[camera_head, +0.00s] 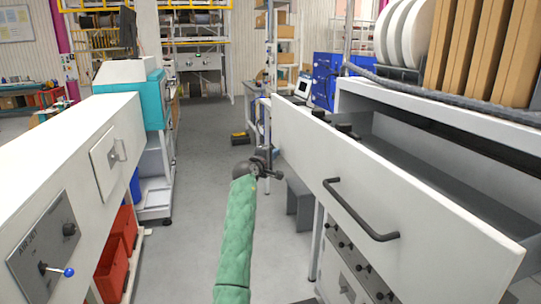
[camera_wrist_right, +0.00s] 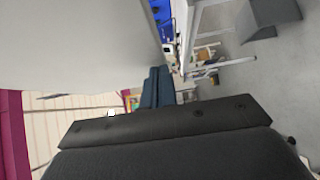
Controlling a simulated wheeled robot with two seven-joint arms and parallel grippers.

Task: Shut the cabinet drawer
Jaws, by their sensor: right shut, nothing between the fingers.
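The cabinet drawer (camera_head: 420,190) stands pulled out at the right of the head view, with its grey inside showing. Its white front faces the aisle and carries a dark bar handle (camera_head: 350,212). My right gripper (camera_head: 272,170), at the end of the green-sleeved arm, is in the aisle left of the drawer front, near its far end and apart from the handle. In the right wrist view its fingers (camera_wrist_right: 157,80) are together and empty. A large pale surface (camera_wrist_right: 75,45), which looks like the drawer front, fills the upper left there. My left gripper is not in view.
The cabinet top (camera_head: 385,97) holds white reels (camera_head: 405,35) and brown boards (camera_head: 480,50). Knobs and panels sit below the drawer. A white machine (camera_head: 75,165) with a red bin (camera_head: 118,250) lines the left. The grey aisle floor (camera_head: 205,130) between is mostly clear.

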